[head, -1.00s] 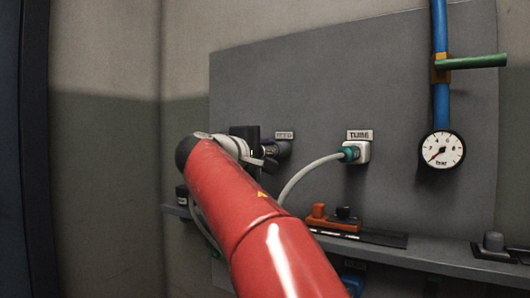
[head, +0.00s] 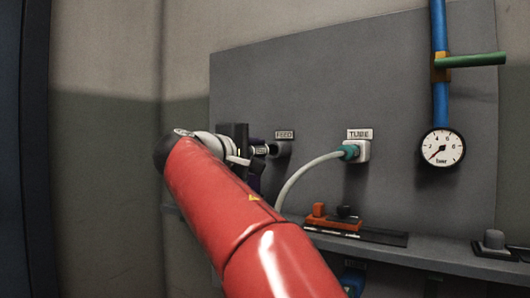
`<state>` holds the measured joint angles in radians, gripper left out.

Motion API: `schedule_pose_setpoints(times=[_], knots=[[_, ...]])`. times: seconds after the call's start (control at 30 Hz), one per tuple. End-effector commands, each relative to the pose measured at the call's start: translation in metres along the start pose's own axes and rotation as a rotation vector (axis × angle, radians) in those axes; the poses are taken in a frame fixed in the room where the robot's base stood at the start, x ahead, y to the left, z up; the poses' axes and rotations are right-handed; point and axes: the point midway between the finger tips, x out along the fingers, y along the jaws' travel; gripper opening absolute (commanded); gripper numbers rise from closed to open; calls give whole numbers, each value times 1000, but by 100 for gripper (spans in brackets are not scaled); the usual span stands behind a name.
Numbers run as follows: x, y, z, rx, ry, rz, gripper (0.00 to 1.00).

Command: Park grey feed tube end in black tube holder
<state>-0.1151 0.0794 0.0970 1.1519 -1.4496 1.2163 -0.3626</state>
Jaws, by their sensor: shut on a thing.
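My gripper (head: 250,148) is in front of the grey panel, left of the FEED port (head: 281,150). It is shut on a small dark grey fitting (head: 262,150), which looks like the feed tube end. The fitting points toward the port; I cannot tell whether they touch. Something dark bluish hangs below it, partly hidden by my red arm. A pale grey tube (head: 300,178) runs from the teal connector (head: 350,152) in the white TUBE socket (head: 363,151) down behind my arm. I cannot make out the black tube holder; my arm hides much of the ledge's left part.
The grey ledge (head: 430,262) runs below the panel (head: 330,85). On it are an orange block (head: 319,217), a black strip (head: 370,237) and a grey knob (head: 494,241). A gauge (head: 441,148) and a blue pipe (head: 441,105) with a green lever (head: 475,61) are at the right.

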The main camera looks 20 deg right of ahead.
Motion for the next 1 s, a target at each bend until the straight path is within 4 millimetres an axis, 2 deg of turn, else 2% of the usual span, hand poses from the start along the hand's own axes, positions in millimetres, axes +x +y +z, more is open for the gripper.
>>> schedule_pose_setpoints(times=[0.43,1.0], knots=[[-18,0,0,0,1,0,0],[-23,0,0,0,1,0,0]])
